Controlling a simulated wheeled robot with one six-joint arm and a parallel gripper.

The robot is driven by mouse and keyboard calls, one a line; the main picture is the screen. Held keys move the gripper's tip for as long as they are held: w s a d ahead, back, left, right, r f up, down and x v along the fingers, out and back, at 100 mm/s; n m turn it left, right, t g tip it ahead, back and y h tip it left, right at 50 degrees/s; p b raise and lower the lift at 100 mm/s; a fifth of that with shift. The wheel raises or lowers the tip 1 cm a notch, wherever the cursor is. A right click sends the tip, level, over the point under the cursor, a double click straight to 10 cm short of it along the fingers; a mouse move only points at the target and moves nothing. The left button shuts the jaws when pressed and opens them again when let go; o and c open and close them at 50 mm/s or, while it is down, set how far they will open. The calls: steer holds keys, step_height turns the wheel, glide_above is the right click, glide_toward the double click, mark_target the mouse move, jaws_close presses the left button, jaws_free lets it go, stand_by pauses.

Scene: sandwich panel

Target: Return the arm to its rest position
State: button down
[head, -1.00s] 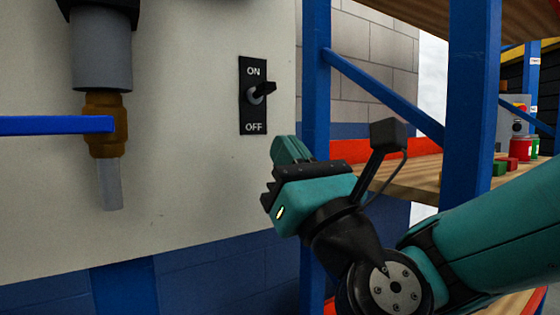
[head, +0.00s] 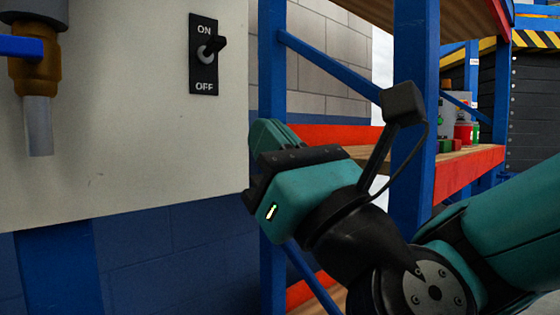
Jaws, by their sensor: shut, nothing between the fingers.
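My gripper (head: 268,140) is in the middle of the head view, below and to the right of the switch. It is turned toward the panel and looks shut, with nothing seen in it; its fingertips are partly hidden by its own body. It is apart from the switch. The panel (head: 130,130) is pale and upright.
A brass valve (head: 34,75) with a blue handle (head: 20,46) and grey pipe is at the left. Blue shelf posts (head: 272,200) and a wooden shelf with an orange beam (head: 468,172) stand behind my arm. Small red and green items (head: 463,133) sit on the shelf.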

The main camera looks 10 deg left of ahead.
steer(key=s+d+f+n+g+h, duration=0.1)
steer(key=s+f+n+g+h, duration=0.15)
steer(key=f+n+g, duration=0.7)
steer(key=s+d+f+n+g+h, duration=0.1)
steer(key=d+f+n+g+h, duration=0.3)
steer(key=n, duration=1)
steer(key=s+d+f+n+g+h, duration=0.2)
steer(key=s+d+f+n+h, duration=0.15)
steer(key=d+f+n, duration=0.35)
steer(key=s+d+f+n+g+h, duration=0.1)
steer(key=s+d+f+n+h, duration=0.15)
steer(key=d+f+h, duration=0.4)
step_height(320, 180, up, 36)
steer(key=d+y+p, duration=0.1)
steer(key=p, duration=3.3)
steer(key=shift+f, duration=0.15)
steer(key=shift+s+y, duration=0.1)
steer(key=shift+y, duration=0.15)
